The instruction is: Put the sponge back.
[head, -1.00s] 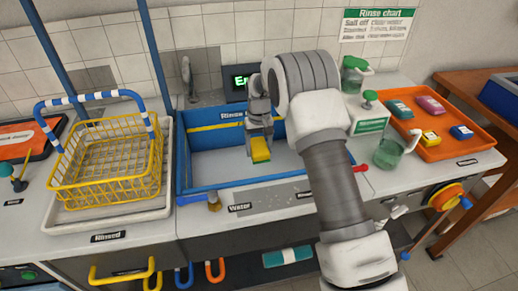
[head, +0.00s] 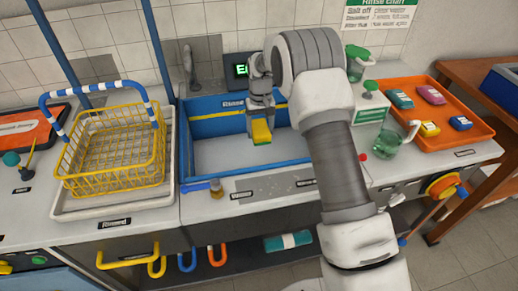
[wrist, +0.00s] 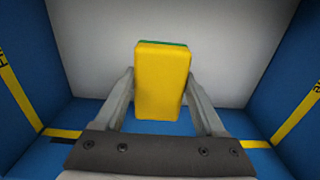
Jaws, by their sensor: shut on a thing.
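The sponge (head: 261,132) is a yellow block with a green layer. My gripper (head: 260,118) is shut on it and holds it over the blue-walled rinse basin (head: 212,108). In the wrist view the sponge (wrist: 162,82) sits between the two fingers of my gripper (wrist: 160,92), its yellow face toward the camera. The basin's pale floor and blue walls (wrist: 35,80) with a yellow stripe surround it there. My arm hides the basin's right side in the head view.
A yellow wire basket (head: 112,160) with a blue-and-white handle stands on a white tray (head: 120,205) left of the basin. An orange tray (head: 450,140) with several small coloured packs lies at right. A green-lidded dispenser (head: 370,105) and a green jug (head: 388,145) stand near my arm.

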